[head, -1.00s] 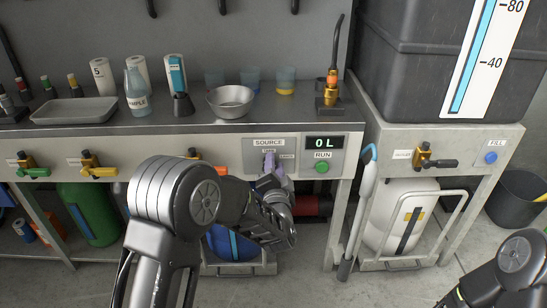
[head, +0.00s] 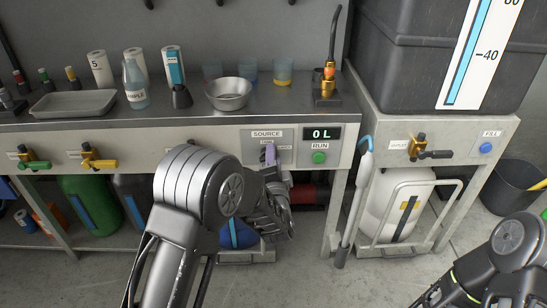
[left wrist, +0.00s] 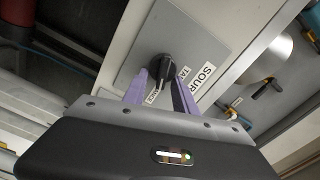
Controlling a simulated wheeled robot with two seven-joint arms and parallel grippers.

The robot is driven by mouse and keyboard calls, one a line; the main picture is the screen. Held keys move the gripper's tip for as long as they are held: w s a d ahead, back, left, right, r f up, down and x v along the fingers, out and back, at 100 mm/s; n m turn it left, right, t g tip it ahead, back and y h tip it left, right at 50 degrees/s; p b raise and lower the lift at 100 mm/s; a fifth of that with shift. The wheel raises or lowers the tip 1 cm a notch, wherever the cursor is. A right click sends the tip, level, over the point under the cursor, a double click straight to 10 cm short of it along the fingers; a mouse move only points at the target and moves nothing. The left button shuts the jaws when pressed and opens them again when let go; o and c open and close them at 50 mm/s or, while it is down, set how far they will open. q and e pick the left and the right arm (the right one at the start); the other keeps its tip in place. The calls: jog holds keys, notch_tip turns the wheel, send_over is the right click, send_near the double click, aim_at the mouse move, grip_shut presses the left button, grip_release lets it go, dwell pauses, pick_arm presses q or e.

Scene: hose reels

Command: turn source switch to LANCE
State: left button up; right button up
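The source switch is a black knob (left wrist: 161,70) on a grey plate (left wrist: 190,28) marked SOURCE. In the left wrist view its labels read TANK and LANCE, partly covered by my fingers. My left gripper (left wrist: 159,90) has its two purple fingers on either side of the knob, with a gap between them; I cannot tell whether they touch it. In the head view the left gripper (head: 270,158) is at the panel under the SOURCE label (head: 266,133) and hides most of the knob. My right gripper is out of view; only that arm shows at lower right.
Right of the switch are a display (head: 322,133) reading 0 L and a green RUN button (head: 319,157). A blue-handled lance (head: 357,200) leans beside the bench. Green (head: 33,160) and yellow (head: 100,163) valve handles are at left. A metal bowl (head: 228,94) stands above.

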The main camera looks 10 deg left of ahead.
pick_arm(q)
jog(key=o, duration=0.4)
jog(key=shift+c, duration=0.2)
jog(key=p+v, duration=0.1)
jog(key=v, duration=0.6)
jog(key=shift+s, duration=0.35)
jog(key=shift+d, duration=0.1)
